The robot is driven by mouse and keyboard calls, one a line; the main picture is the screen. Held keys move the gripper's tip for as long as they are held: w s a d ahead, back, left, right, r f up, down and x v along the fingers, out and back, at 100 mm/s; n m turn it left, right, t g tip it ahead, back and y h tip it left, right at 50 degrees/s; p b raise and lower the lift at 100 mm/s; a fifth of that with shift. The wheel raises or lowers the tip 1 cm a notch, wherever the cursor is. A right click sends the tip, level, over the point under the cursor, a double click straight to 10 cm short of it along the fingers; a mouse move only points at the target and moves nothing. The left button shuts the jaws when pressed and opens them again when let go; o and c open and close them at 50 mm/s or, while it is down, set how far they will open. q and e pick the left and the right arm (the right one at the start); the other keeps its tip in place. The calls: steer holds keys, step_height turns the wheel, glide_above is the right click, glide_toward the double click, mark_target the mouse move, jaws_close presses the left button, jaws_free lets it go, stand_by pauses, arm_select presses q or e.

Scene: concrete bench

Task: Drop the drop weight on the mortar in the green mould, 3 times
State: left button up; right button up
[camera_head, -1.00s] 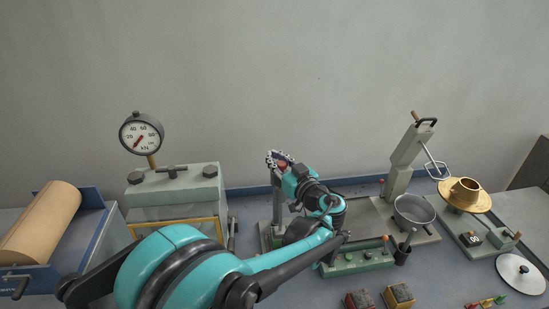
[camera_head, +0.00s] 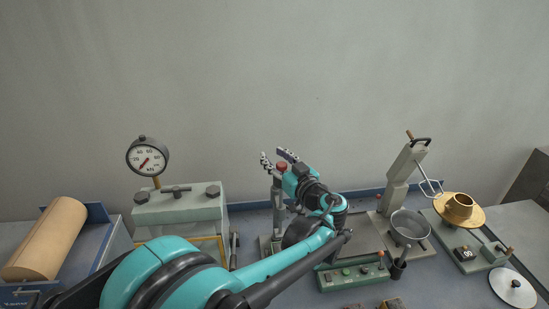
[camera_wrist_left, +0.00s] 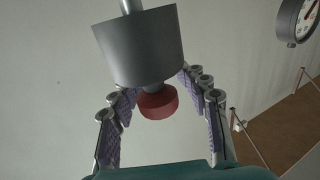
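The drop weight is a grey cylinder (camera_wrist_left: 140,48) on a rod in the left wrist view, with a red knob (camera_wrist_left: 158,103) at one end. The red knob also shows in the head view (camera_head: 282,167), at the top of a grey upright (camera_head: 277,205). My left gripper (camera_head: 276,157) is there, its fingers spread on either side of the knob. In the left wrist view its fingers (camera_wrist_left: 160,100) stand apart, with visible gaps to the knob. The green mould and its mortar cannot be made out; my left arm covers the foot of the stand. My right gripper is out of view.
A press with a dial gauge (camera_head: 148,157) stands left of the stand. A paper-brown roll (camera_head: 45,240) lies at far left. To the right are a green control box (camera_head: 352,274), a grey bowl (camera_head: 410,226) and a brass cup on a plate (camera_head: 460,207).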

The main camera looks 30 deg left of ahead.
arm_select(q)
steer(key=v, duration=1.2)
steer(key=shift+a+f, duration=0.1)
steer(key=s+a+f+m+g+h+b, duration=0.1)
steer(key=s+f+m+h, duration=0.35)
steer(key=f, duration=0.25)
steer(key=s+f+m+g+h, duration=0.1)
steer(key=s+f+m+h, duration=0.3)
steer(key=f, duration=0.3)
steer(key=s+d+f+m+t+h+b, duration=0.1)
steer(key=s+d+f+m+h, duration=0.3)
steer(key=d, duration=0.5)
steer(key=s+f+h, duration=0.2)
steer(key=s+h, duration=0.1)
steer(key=shift+d, duration=0.25)
